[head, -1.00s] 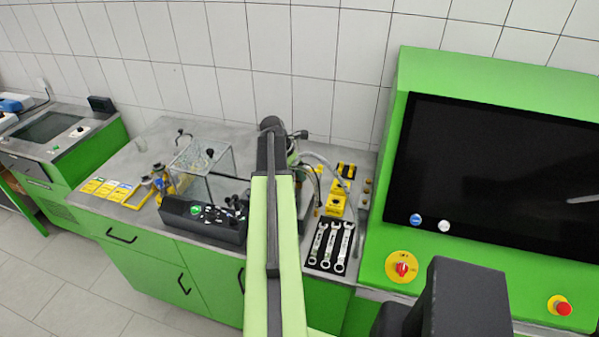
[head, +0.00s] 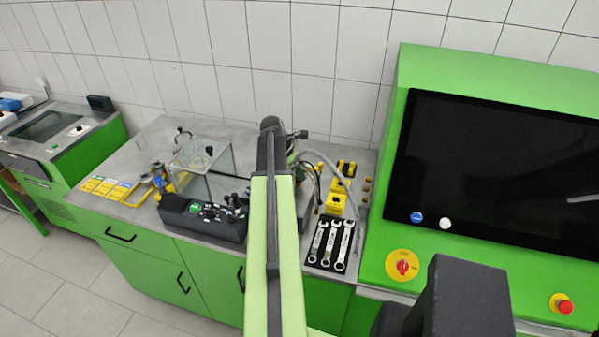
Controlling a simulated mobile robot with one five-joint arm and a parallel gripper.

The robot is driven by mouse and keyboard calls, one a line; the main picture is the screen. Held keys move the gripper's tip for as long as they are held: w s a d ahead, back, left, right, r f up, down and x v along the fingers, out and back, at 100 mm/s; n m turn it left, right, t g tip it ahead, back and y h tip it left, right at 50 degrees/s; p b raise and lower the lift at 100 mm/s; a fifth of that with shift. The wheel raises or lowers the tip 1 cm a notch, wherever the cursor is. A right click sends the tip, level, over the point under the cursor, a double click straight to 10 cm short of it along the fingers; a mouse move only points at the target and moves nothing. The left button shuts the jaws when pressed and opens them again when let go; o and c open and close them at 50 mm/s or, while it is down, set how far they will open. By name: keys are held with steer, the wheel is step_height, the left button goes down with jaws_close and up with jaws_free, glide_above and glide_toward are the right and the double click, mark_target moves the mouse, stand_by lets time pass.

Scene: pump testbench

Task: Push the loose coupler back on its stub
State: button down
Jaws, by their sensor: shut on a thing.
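My arm (head: 277,245) reaches forward over the bench, and its dark far joint (head: 272,145) stands in front of the pump area. My gripper and its fingertips are hidden behind the arm. A grey hose (head: 339,172) comes out from behind the far end of my arm and arcs right and down toward the yellow blocks. The loose coupler and its stub cannot be made out; the arm covers that part of the bench.
A black control box (head: 205,222) and a clear box (head: 203,160) stand left of my arm. Right of it lie several wrenches on a black mat (head: 343,263) and yellow blocks (head: 337,204). A green cabinet with a dark screen (head: 500,180) bounds the right side.

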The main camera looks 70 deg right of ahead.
steer(key=c, duration=1.2)
jaws_free()
step_height(320, 180, up, 7)
steer(key=p, duration=0.7)
steer(key=shift+r, duration=0.15)
